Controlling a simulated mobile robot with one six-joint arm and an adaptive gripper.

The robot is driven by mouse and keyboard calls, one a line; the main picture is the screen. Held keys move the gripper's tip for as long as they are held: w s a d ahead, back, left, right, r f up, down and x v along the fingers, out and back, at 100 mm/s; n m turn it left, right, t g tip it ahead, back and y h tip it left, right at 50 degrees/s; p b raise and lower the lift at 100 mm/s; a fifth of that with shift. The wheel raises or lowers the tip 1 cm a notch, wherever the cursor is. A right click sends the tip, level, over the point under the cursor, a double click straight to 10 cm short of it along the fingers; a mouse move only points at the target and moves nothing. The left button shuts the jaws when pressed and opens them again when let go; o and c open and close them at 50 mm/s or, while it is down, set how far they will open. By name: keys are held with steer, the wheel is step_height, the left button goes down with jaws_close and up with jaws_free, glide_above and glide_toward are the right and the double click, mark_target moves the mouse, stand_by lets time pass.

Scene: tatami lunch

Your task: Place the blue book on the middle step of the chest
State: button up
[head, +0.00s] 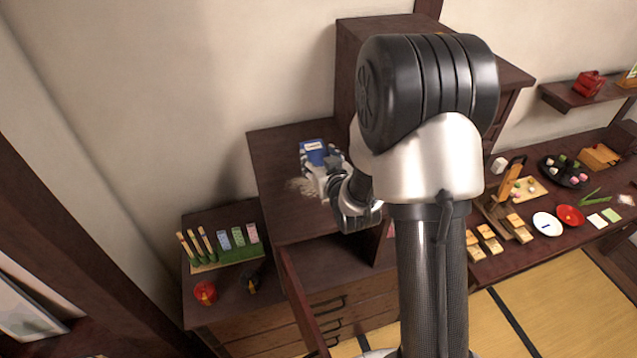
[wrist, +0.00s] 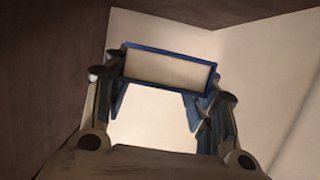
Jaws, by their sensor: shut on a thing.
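The blue book (head: 313,151) is held over the middle step (head: 275,150) of the dark wooden chest. In the wrist view the book (wrist: 168,70) shows its pale page edge inside a blue cover, between the two fingers. My gripper (head: 322,168) is shut on it; in the wrist view the gripper (wrist: 168,85) has one finger on each side. The book looks roughly upright. I cannot tell whether its bottom touches the step. My arm hides part of the middle step and the tall top step (head: 380,28).
The lower step (head: 245,308) at left holds a green rack (head: 235,252) with sticks and colored pieces, and a red round object (head: 205,292). A door (head: 300,305) stands open in front. A long table at right bears plates and food. The middle step's left part is clear.

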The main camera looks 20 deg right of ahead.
step_height(320, 180, down, 9)
stand_by(0.4)
steer(key=shift+f+b, duration=0.2)
steer(key=shift+b, duration=0.25)
steer(key=o, duration=1.1)
steer(key=shift+r, duration=0.15)
